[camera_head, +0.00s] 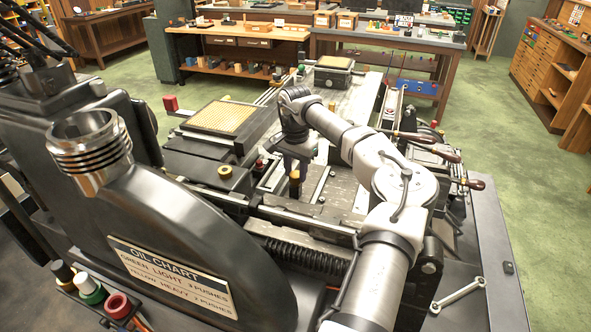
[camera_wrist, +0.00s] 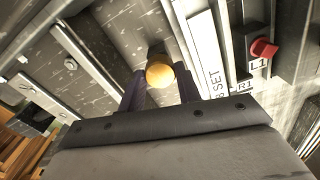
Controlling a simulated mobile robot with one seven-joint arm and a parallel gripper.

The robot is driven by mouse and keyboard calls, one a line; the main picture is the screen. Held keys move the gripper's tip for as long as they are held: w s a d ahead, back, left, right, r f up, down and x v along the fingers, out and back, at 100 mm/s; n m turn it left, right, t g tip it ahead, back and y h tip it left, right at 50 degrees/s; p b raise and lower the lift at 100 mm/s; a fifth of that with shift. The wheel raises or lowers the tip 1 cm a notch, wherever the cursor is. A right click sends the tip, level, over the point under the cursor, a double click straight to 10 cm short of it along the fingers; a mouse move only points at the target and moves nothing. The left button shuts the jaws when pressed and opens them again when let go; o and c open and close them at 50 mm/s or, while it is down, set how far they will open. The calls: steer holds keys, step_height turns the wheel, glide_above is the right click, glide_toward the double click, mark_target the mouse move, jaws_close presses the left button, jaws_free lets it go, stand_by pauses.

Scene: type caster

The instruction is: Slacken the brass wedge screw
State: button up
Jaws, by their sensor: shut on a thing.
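The brass wedge screw (camera_wrist: 159,75) shows as a round, yellow-brass head between the two dark fingers of my gripper (camera_wrist: 160,88) in the wrist view. The fingers are shut on it, one on each side. In the head view my gripper (camera_head: 294,172) points down over the dark machine bed, and a small orange-brass head (camera_head: 294,176) shows at its fingertips. The screw's shank and whatever it seats in are hidden. I cannot tell how far it is turned.
A second brass knob (camera_head: 225,171) sits on a dark block to the left. A red knob (camera_wrist: 263,48) stands beside labels L1 and R1. A tan matrix case (camera_head: 219,118) lies behind. A wrench (camera_head: 458,295) lies front right. Wood-handled levers (camera_head: 432,149) stand right of my arm.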

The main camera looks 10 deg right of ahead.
mark_target(296, 174)
steer(key=shift+n, duration=1)
steer(key=o, duration=1)
steer(key=shift+c, duration=0.2)
step_height(296, 174, up, 14)
steer(key=b, duration=0.3)
steer(key=shift+f, duration=0.15)
